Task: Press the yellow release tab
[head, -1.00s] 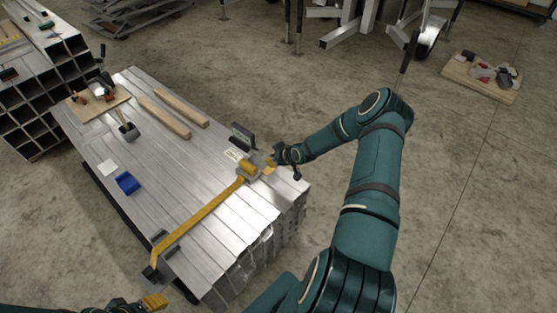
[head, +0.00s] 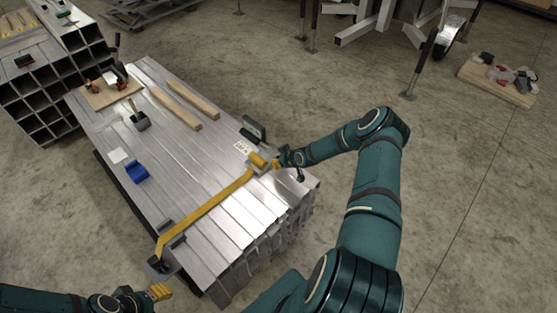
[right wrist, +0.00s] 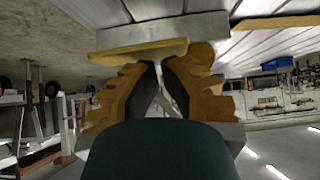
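A yellow strap (head: 205,213) crosses the stack of aluminium profiles (head: 203,165) to a grey ratchet with a round yellow strap roll (head: 257,160). My right gripper (head: 277,164) is beside the ratchet, at its right, low over the stack. In the right wrist view a flat yellow tab (right wrist: 138,52) lies just ahead of the right fingertips (right wrist: 160,65), which are close together with nothing seen between them. I cannot tell whether they touch the tab. My left gripper (head: 161,292) is at the stack's near left, away from the ratchet.
A dark upright device (head: 254,129) stands just behind the ratchet. Two wooden bars (head: 174,107), a blue block (head: 137,172) and a wooden board with tools (head: 107,91) lie farther left on the stack.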

